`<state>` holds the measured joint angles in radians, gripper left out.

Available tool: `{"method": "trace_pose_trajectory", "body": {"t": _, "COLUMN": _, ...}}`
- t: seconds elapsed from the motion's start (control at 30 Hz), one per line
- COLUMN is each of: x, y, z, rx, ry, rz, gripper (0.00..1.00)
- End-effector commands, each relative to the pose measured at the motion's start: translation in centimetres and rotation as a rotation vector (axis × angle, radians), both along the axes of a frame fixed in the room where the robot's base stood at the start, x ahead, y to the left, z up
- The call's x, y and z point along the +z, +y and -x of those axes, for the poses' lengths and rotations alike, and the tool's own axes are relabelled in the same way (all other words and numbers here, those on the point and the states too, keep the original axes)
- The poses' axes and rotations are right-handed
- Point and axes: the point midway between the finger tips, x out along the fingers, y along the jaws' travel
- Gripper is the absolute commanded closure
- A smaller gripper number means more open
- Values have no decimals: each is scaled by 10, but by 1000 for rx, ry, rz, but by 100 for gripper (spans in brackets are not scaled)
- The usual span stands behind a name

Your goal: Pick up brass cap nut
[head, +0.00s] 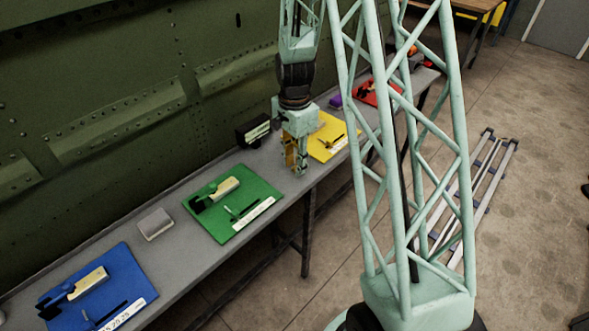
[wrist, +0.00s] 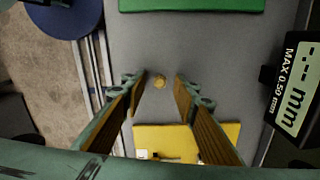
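The brass cap nut (wrist: 160,82) is a small round gold piece lying on the grey bench top. In the wrist view it sits between and a little beyond the tips of my open gripper (wrist: 160,80), and nothing is between the fingers. In the head view my gripper (head: 297,170) points down over the bench between the green and yellow mats. The nut cannot be made out in the head view.
A black gauge with a display (wrist: 298,90) stands beside my gripper. The green mat (head: 259,192) and yellow mat (head: 345,130) hold tools on either side. The blue mat (head: 122,262) and a grey box (head: 155,224) lie farther along the narrow bench (head: 180,265).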

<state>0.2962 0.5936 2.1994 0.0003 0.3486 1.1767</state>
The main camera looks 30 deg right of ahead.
Motion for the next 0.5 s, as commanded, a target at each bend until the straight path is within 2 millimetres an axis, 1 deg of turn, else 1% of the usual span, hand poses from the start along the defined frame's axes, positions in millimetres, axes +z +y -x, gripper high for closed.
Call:
{"method": "trace_pose_trajectory", "body": {"t": 0.13, "x": 0, "y": 0, "z": 0, "rx": 0, "ry": 0, "rz": 0, "gripper": 73}}
{"method": "trace_pose_trajectory", "body": {"t": 0.17, "x": 0, "y": 0, "z": 0, "rx": 0, "ry": 0, "rz": 0, "gripper": 75}}
{"method": "trace_pose_trajectory", "body": {"t": 0.37, "x": 0, "y": 0, "z": 0, "rx": 0, "ry": 0, "rz": 0, "gripper": 93}}
{"method": "trace_pose_trajectory", "body": {"t": 0.4, "x": 0, "y": 0, "z": 0, "rx": 0, "ry": 0, "rz": 0, "gripper": 94}}
{"method": "trace_pose_trajectory", "body": {"t": 0.5, "x": 0, "y": 0, "z": 0, "rx": 0, "ry": 0, "rz": 0, "gripper": 95}}
